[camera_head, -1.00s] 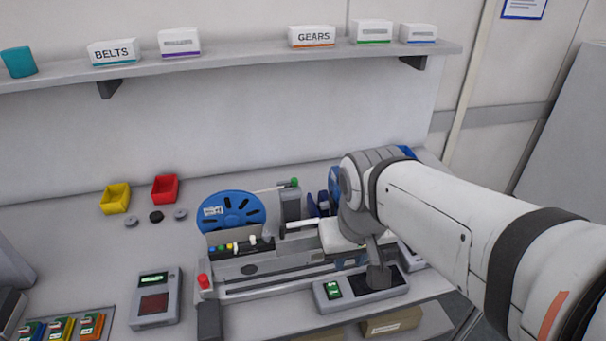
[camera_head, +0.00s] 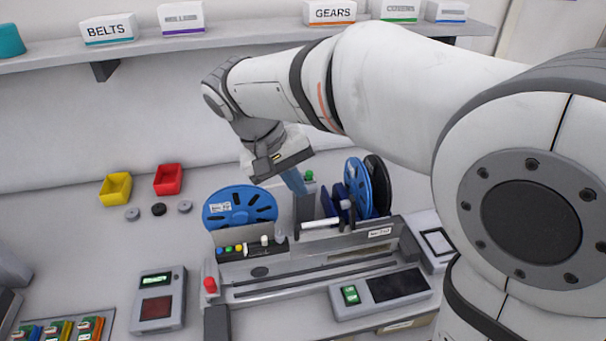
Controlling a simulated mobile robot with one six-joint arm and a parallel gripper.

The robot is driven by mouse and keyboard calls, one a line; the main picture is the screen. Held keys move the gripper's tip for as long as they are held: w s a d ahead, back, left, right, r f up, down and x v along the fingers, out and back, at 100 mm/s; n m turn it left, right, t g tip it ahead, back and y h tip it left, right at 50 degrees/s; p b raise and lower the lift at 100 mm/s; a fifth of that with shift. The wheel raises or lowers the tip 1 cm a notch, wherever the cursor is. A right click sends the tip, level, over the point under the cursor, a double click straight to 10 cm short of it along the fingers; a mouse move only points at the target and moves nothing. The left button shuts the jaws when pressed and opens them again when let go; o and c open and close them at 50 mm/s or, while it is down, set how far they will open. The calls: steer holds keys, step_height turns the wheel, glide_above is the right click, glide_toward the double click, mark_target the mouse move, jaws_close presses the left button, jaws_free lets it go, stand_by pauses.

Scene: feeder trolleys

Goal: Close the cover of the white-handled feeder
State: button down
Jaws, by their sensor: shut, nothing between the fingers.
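The feeder unit (camera_head: 320,280) is a grey bench assembly in the middle of the camera_head view. On its left part is a row of small coloured handles, and a white handle (camera_head: 264,240) stands at the right of that row. A white horizontal bar (camera_head: 321,223) lies further right. I cannot make out the feeder's cover or how far open it is. My gripper (camera_head: 294,182) is shut and empty, pointing down above the back of the unit, near a post with a green top (camera_head: 309,176). It looks apart from the white handle and the bar.
A blue reel (camera_head: 240,222) stands behind the handles at left; another blue reel (camera_head: 357,188) and a black reel (camera_head: 378,183) stand at right. A red knob (camera_head: 210,285) sits at front left. My arm crosses above the right side.

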steer(key=x, duration=0.5)
steer(key=shift+d+f, duration=0.1)
steer(key=shift+f, duration=0.35)
steer(key=d, duration=0.1)
steer(key=w+d+p, duration=0.1)
steer(key=d, duration=0.1)
steer(key=shift+d, duration=0.1)
steer(key=shift+w+d, duration=0.15)
steer(key=shift+d, duration=0.25)
steer(key=shift+d, duration=0.1)
